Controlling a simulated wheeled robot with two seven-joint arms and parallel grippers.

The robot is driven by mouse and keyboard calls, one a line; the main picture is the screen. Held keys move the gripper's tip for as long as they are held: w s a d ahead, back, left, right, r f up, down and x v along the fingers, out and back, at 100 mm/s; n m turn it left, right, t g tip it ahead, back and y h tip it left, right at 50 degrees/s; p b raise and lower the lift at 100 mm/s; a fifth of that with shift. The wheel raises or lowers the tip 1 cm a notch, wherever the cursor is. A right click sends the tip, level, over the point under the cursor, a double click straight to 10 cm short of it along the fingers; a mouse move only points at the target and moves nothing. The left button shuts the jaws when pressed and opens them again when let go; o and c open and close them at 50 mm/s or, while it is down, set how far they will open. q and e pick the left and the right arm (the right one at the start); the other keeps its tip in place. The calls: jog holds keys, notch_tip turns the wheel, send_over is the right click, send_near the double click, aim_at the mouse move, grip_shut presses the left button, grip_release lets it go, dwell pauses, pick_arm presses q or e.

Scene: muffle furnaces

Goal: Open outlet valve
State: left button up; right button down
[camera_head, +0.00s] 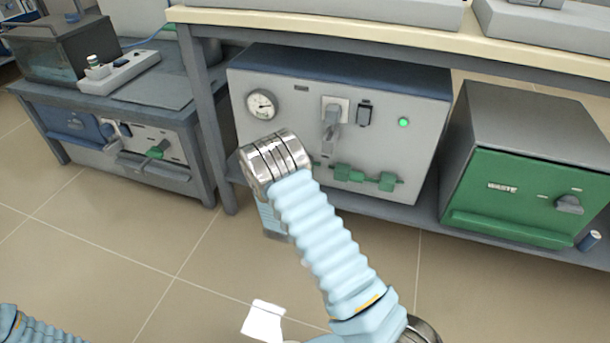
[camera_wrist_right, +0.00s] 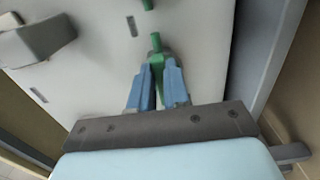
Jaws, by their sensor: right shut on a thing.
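The grey-white panel (camera_head: 275,125) of the middle unit carries a round gauge (camera_head: 261,104) and a row of green valve fittings (camera_head: 342,172) along its lower part. My right arm reaches in front of the panel's lower left, and its wrist hides the gripper fingers in the head view. In the right wrist view, the blue fingers of my right gripper (camera_wrist_right: 158,88) are shut on a green valve handle (camera_wrist_right: 156,55) on the panel. Another green part (camera_wrist_right: 148,4) shows at the top edge. My left gripper is out of view; only a bit of that arm shows at the lower left.
A grey lever handle (camera_head: 331,118) stands out from the panel, with a lit green lamp (camera_head: 403,122) to its right. The lower shelf (camera_head: 412,209) runs under both. Open tiled floor lies in front.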

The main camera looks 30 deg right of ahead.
jog(key=c, duration=1.1)
grip_release()
jog(key=shift+a, duration=0.1)
jog(key=v, duration=1.3)
jog(key=shift+s+a+p, duration=0.2)
jog(key=shift+s+p, duration=0.1)
jog(key=shift+p, duration=0.1)
